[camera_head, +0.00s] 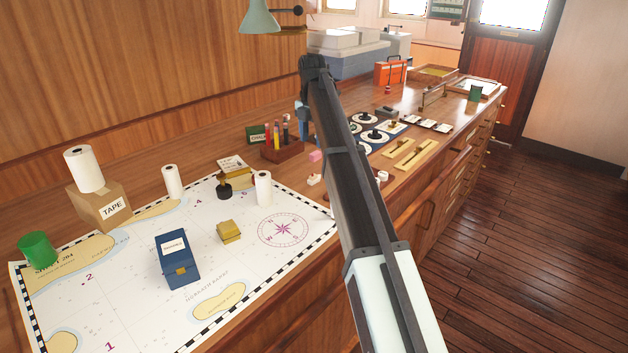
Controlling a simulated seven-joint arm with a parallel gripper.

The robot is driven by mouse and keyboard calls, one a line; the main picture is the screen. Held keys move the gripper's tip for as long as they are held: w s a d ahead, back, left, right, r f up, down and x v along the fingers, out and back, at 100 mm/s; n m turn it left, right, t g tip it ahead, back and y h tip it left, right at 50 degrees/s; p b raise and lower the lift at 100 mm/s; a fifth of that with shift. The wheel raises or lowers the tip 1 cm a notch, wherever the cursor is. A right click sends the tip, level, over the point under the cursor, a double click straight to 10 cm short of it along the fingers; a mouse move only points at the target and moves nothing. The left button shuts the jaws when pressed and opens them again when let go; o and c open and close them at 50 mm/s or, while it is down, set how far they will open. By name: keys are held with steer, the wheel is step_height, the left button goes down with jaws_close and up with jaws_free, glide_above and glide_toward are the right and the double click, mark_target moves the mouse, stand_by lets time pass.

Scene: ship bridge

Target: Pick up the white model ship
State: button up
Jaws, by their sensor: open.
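I cannot clearly make out a white model ship. A small white object (314,179) lies on the wooden counter at the chart's right edge, left of my arm. Another small white piece (382,176) shows just right of my arm. Both are too small to identify. My arm crosses the middle of the view and hides part of the counter. My gripper (303,117) hangs at its far end, beyond the rack of coloured tubes. It is open, small in view, with its fingertips hard to make out. It is well apart from both white pieces.
A chart (130,290) covers the near counter (225,165). On it stand a blue box (177,262), a yellow box (228,232), a black stamp (224,188) and white rolls. A TAPE box (100,205) and green cup (38,250) stand left.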

glide_above(314, 175)
steer(key=f, duration=0.8)
steer(key=shift+a, duration=0.25)
steer(key=shift+d+f, duration=0.15)
steer(key=shift+f, duration=1.1)
steer(key=shift+d+f, duration=0.1)
steer(key=shift+f, duration=1.15)
jaws_close()
steer(key=shift+r, duration=0.15)
